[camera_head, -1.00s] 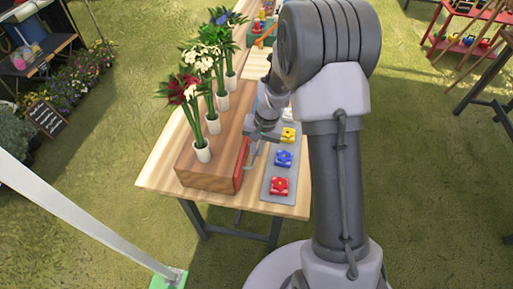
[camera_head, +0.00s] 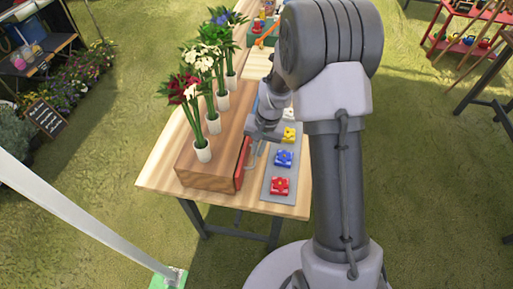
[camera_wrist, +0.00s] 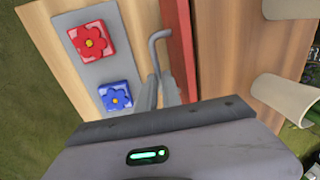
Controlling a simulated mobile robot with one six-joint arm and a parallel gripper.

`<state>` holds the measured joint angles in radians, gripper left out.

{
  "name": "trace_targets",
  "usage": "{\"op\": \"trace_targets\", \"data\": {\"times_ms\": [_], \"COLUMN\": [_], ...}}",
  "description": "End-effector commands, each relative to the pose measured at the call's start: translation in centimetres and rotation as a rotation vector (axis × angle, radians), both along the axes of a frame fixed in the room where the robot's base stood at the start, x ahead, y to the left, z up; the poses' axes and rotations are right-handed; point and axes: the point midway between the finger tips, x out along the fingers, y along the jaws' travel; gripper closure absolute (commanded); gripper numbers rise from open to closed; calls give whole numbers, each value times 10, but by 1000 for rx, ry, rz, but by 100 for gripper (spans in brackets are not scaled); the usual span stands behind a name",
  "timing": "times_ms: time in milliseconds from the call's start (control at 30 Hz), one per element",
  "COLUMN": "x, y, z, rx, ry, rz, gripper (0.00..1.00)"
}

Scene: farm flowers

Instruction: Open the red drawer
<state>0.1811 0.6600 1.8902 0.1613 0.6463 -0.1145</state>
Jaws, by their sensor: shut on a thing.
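The red drawer (camera_head: 242,163) is in the side of a wooden box (camera_head: 212,168) on the table; its red front also shows in the wrist view (camera_wrist: 181,45), with a grey handle (camera_wrist: 158,38) standing out from it. My gripper (camera_head: 254,158) is at the drawer front, its fingers (camera_wrist: 161,90) reaching along the handle. The fingers are shut on the handle; the exact contact is partly hidden by the gripper body. The red front sits close to the box, and I cannot make out a clear gap.
A grey tray (camera_head: 267,191) with a red flower block (camera_head: 280,186), a blue one (camera_head: 284,159) and a yellow one (camera_head: 289,134) lies close in front of the drawer. Flower vases (camera_head: 203,151) stand on the box.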

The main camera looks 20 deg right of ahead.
Motion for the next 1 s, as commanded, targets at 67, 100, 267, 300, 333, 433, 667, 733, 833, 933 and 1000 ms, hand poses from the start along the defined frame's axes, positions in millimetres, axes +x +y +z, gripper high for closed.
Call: {"op": "trace_targets", "data": {"times_ms": [67,100,267,300,333,433,667,733,833,933,1000], "x": [-6,-11,-33,-38,-42,-50,-57,-57,-57,-56,-57], "y": [-13,-21,-60,-69,-74,-90,-100,-100,-100,-100,-100], "z": [-1,-1,-1,-1,-1,0,1,1,1,1,1], "rx": [-1,0,0,0,0,-1,-2,-2,-2,-2,-1], "ry": [-1,-1,-2,-2,-1,-1,-3,-3,-3,-3,-2], "rz": [-4,-6,-6,-6,-6,-3,0,0,0,0,1], "gripper": [100,100,100,100,100,100,100,100,100,82,82]}}
